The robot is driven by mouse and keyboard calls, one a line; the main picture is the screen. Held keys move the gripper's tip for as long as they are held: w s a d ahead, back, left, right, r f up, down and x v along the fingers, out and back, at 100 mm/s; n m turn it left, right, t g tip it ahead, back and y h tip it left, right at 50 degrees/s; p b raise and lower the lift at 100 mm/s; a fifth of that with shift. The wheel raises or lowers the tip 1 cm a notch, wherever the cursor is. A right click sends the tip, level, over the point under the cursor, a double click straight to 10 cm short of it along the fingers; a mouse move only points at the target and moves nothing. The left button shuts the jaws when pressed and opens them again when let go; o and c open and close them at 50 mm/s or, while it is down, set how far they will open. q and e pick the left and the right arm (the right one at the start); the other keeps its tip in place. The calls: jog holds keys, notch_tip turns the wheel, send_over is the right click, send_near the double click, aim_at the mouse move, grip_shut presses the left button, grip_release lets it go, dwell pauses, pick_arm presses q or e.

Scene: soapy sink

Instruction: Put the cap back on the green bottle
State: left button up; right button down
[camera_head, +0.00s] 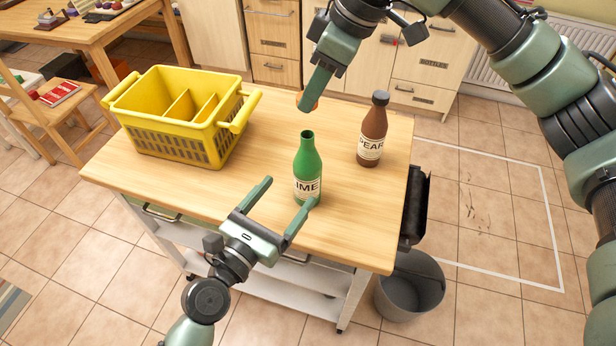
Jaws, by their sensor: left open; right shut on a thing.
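The green bottle (307,160) stands upright on the wooden table, its mouth open and uncapped, with a white label ending in "IME". My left gripper (284,200) is open and empty at the table's front edge; its right finger overlaps the bottle's lower label in the picture, and I cannot tell if they touch. My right gripper (311,95) is shut on a small orange piece, apparently the cap (299,101). It holds this piece above the table, over the bottle's mouth in the picture and apart from it. The fingers hide most of the piece.
A brown bottle (373,130) with a dark cap stands right of the green one. A yellow divided basket (187,147) stands on the table's left. The table (345,225) is bare at front right. A grey bin (410,288) stands on the floor by the table's right side.

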pick_arm(q)
jog(key=x, duration=0.9)
jog(key=shift+w+d, duration=0.1)
jog(key=shift+w, duration=0.1)
grip_shut()
pick_arm(e)
send_over(313, 136)
jog(key=shift+f, duration=2.4)
